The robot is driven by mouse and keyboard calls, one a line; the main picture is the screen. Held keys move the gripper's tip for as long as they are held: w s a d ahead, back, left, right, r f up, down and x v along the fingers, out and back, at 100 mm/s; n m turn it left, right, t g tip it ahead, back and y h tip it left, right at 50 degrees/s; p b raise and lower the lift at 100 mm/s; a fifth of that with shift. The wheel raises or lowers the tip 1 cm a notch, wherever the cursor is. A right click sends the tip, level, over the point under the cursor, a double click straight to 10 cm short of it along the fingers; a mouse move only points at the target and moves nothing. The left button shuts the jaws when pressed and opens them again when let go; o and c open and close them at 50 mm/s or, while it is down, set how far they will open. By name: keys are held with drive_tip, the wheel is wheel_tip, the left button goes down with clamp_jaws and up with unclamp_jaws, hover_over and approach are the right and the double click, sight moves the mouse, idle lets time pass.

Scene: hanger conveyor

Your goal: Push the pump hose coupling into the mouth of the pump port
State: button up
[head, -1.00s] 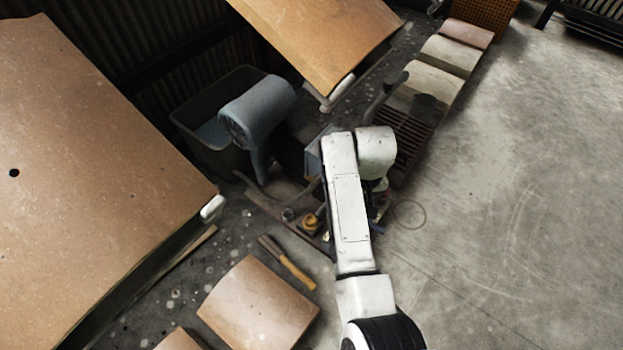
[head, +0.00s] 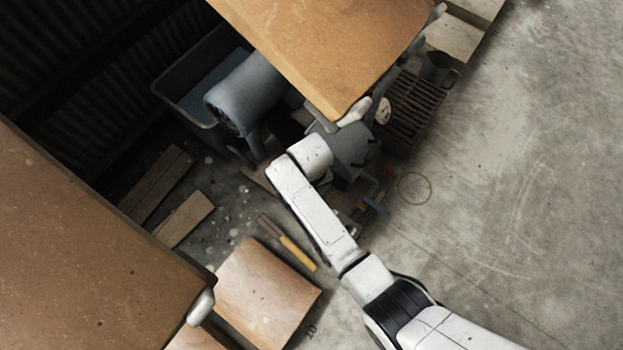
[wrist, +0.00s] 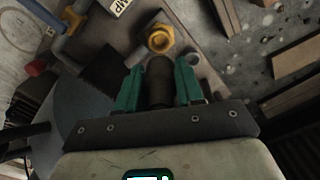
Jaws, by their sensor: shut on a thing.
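My gripper (wrist: 160,68) shows in the wrist view with two green fingers. It is shut on a dark cylinder, which I take for the pump hose coupling (wrist: 160,86). Just beyond its far end is a yellow fitting with a round dark opening, which looks like the pump port (wrist: 160,39). The coupling lines up roughly with this opening. I cannot tell whether they touch or how far apart they are in depth. In the head view my arm hides the gripper, the coupling and the port.
A large brown panel (head: 325,45) overhangs the work area, and another (head: 85,245) fills the left. A yellow-handled tool (head: 297,252) lies on the floor. Open concrete is at the right.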

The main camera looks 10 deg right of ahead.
drive_tip(key=shift+f+b, duration=1.8)
drive_tip(key=shift+b, duration=0.05)
drive_tip(key=shift+f, duration=0.65)
drive_tip(key=shift+f+b, duration=0.85)
drive_tip(key=shift+f, duration=0.9)
idle(1.5)
drive_tip(key=o, duration=0.7)
drive_tip(key=shift+o, duration=0.2)
drive_tip(key=o, duration=0.6)
drive_tip(key=shift+c, duration=0.2)
drive_tip(key=shift+s, duration=0.1)
wheel_tip(320, 180, up, 11)
drive_tip(key=p, duration=0.6)
drive_tip(key=shift+f+p, duration=0.1)
drive_tip(key=shift+p, duration=0.3)
